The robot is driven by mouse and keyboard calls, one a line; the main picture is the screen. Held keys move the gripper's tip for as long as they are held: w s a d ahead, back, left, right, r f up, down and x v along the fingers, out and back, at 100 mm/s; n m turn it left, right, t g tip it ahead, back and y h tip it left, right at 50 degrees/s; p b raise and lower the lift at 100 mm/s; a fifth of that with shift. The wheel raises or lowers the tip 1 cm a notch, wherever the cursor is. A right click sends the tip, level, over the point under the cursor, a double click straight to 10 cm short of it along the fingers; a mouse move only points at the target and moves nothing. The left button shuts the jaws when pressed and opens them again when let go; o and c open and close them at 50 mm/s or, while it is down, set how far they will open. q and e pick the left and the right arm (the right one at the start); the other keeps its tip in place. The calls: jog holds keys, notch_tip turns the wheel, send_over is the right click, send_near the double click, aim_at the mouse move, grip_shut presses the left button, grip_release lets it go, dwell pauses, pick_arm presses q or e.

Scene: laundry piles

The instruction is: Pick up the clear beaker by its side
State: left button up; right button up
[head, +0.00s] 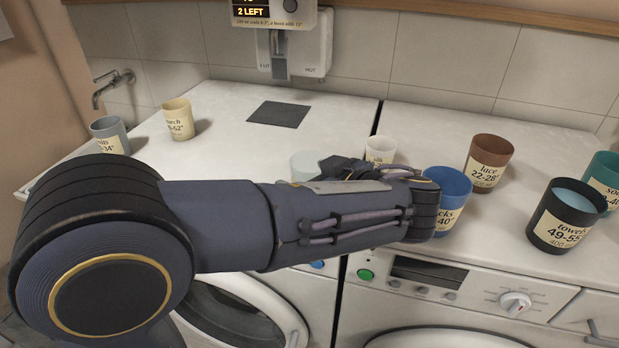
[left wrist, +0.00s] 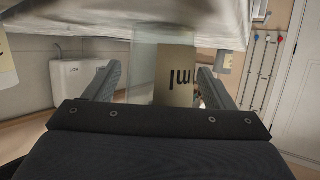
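The clear beaker (head: 305,163) stands on the white washer top, its lower part hidden behind my left forearm in the head view. In the left wrist view the beaker (left wrist: 146,70) is see-through, with a tan label (left wrist: 175,76) marked "ml". My left gripper (left wrist: 160,82) is open, with one finger on each side of the beaker; a small gap seems to show at the left finger. In the head view the left gripper (head: 335,170) shows only partly above the forearm and points left toward the beaker. My right gripper is not in view.
A white cup (head: 380,150) and a blue cup (head: 448,190) stand close to my left wrist. Brown (head: 491,150), black (head: 550,225) and teal (head: 605,170) cups stand right. Cream (head: 179,119) and grey (head: 110,136) cups stand left. A dark square (head: 278,114) lies behind the beaker.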

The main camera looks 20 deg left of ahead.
pick_arm(q)
jog(key=c, duration=0.9)
jog(key=shift+o, duration=0.2)
jog(key=shift+r, duration=0.1)
